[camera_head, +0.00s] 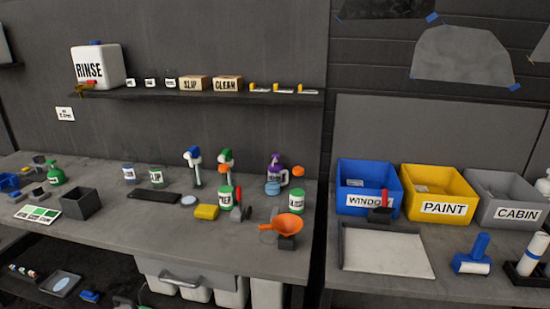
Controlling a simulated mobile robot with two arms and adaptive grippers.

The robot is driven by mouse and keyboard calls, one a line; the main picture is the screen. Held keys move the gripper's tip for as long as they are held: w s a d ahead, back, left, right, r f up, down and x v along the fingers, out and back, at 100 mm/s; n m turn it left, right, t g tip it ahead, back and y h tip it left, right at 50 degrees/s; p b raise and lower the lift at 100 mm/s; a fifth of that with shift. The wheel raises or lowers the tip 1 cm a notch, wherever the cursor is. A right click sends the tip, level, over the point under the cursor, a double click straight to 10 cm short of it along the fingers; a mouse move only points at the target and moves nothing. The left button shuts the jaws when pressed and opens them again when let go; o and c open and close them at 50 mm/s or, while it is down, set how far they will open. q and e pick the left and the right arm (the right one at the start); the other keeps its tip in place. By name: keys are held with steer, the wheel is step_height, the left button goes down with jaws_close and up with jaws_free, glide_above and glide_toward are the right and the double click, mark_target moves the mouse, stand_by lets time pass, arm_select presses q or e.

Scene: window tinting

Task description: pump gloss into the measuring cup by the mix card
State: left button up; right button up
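A white card with green squares (38,213), likely the mix card, lies at the left of the bench. A dark grey open square box (80,203) stands just right of it. I cannot make out a measuring cup for certain. A white-and-green labelled can (225,198) and a similar one (296,201) stand at the bench's right; their labels are too small to read surely, so I cannot tell which is gloss. A blue-topped pump (195,165) and a green-and-orange-topped pump (225,158) stand behind. Neither gripper is in view.
A green spray bottle (55,174) is behind the card. A yellow PAINT bin (438,190) stands on the right bench. The left bench's front strip is mostly clear.

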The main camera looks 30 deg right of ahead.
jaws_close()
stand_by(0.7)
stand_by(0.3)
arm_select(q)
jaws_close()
